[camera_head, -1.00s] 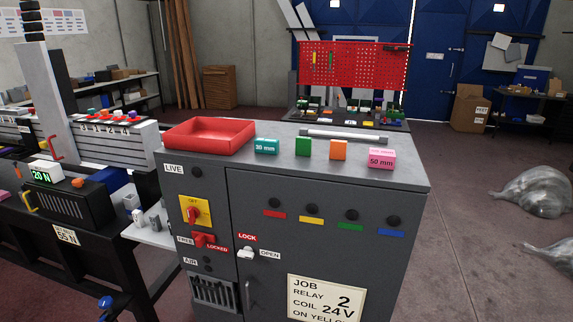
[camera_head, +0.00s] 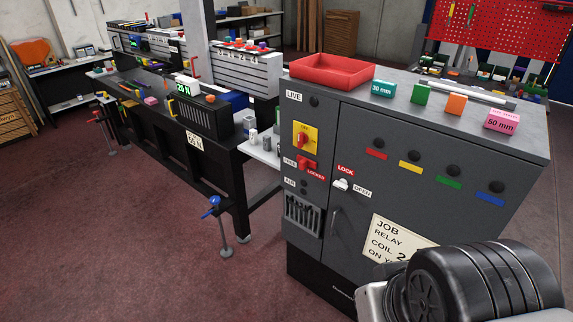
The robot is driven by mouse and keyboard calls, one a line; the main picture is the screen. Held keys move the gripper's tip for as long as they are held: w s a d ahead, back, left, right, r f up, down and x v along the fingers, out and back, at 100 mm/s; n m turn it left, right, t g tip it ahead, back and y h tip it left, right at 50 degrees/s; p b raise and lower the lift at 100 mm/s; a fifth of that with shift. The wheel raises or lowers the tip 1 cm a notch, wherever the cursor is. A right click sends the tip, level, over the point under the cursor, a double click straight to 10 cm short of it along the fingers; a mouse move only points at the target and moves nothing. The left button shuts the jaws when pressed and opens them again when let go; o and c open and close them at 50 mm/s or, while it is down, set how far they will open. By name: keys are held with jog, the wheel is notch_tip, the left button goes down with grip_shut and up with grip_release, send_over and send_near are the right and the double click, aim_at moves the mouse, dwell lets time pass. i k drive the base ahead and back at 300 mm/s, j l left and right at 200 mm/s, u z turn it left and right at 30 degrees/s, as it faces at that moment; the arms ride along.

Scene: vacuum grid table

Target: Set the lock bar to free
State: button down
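The lock bar is a small red handle (camera_head: 305,163) on the grey cabinet's (camera_head: 392,190) front, between a FREE label (camera_head: 289,161) on its left and a LOCKED label (camera_head: 316,174) on its right. It is too small to tell exactly which label it points to. A yellow plate with a red OFF switch (camera_head: 304,139) sits above it. A white door latch (camera_head: 341,185) is to its right, between LOCK and OPEN labels. Part of my arm shows at the bottom right, but my gripper's fingers are not in view. Nothing of mine touches the lock bar.
A red tray (camera_head: 332,82) and coloured blocks, such as the teal 30 mm one (camera_head: 382,90), lie on the cabinet top. A black workbench (camera_head: 195,150) stands left, with a blue-handled clamp (camera_head: 213,208) at its front.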

aim_at(303, 162)
jog(key=i+l+z, duration=0.1)
jog(key=i, duration=0.55)
jog(key=i+l+z, duration=0.1)
jog(key=i, duration=0.5)
